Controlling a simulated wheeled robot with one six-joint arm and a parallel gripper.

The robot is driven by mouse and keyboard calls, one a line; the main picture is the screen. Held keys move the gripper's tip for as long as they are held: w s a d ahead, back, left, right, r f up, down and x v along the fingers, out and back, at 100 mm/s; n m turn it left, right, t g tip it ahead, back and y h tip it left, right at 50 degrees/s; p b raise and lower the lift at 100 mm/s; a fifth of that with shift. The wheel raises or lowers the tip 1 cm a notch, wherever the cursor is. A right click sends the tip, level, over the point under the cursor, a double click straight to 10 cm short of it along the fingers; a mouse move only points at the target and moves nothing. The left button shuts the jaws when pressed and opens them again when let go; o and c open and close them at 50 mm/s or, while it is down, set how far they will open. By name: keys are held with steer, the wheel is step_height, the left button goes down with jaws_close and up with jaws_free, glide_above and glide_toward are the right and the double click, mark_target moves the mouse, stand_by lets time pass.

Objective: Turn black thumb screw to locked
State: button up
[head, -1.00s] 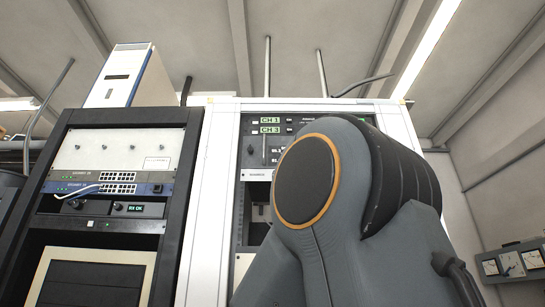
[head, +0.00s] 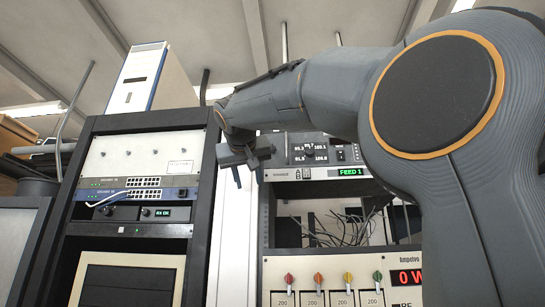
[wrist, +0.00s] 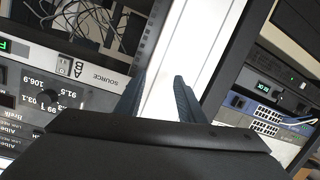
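I cannot pick out the black thumb screw for certain in either view; my arm and gripper cover part of the rack. My gripper (head: 246,166) is in front of the white rack's left post, beside the tuner panel (head: 298,158). In the wrist view my gripper (wrist: 160,76) shows two dark fingers apart, with the bare white post (wrist: 190,50) behind the gap and nothing between them. The tuner panel, with a dark round dial and frequency numbers, also shows at the left of the wrist view (wrist: 40,75).
Below are a green FEED 1 display (head: 350,172), a bay of loose wires (head: 340,228) and several coloured knobs including a red one (head: 289,279). A black rack (head: 207,190) with network units (head: 130,190) stands left.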

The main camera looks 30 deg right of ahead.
steer(key=s+d+r+t+h, duration=0.1)
steer(key=s+d+r, duration=0.15)
steer(key=r, duration=0.35)
steer(key=s+d+r+h, duration=0.1)
steer(key=s+r+h, duration=0.15)
steer(key=r, duration=0.45)
steer(key=p+x, duration=0.4)
steer(key=x, duration=0.2)
steer(key=shift+w+d+f+m+y, duration=0.15)
steer(key=shift+w+d+m+y, duration=0.15)
steer(key=shift+m+y, duration=0.15)
jaws_close()
